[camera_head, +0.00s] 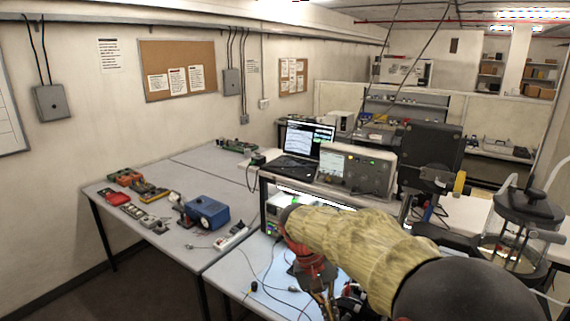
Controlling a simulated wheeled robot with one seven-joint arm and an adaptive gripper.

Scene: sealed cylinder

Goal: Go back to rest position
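My arm reaches in from the bottom right, wrapped in a wrinkled yellowish sleeve. Its far end points down over the front workbench (232,279). My gripper (326,304) is small and dark there, among cables and small parts, partly cut off by the bottom edge and partly hidden by the sleeve. I cannot make out its fingers or whether it holds anything. A dark-lidded, clear-walled cylindrical vessel (513,250) stands at the right edge, apart from the gripper.
A shelf with a bench instrument (356,170) and an open laptop (302,146) stands behind my arm. A blue device (207,214), a power strip (231,237) and several meters lie on the left table. Loose cables cross the front bench. The floor at lower left is clear.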

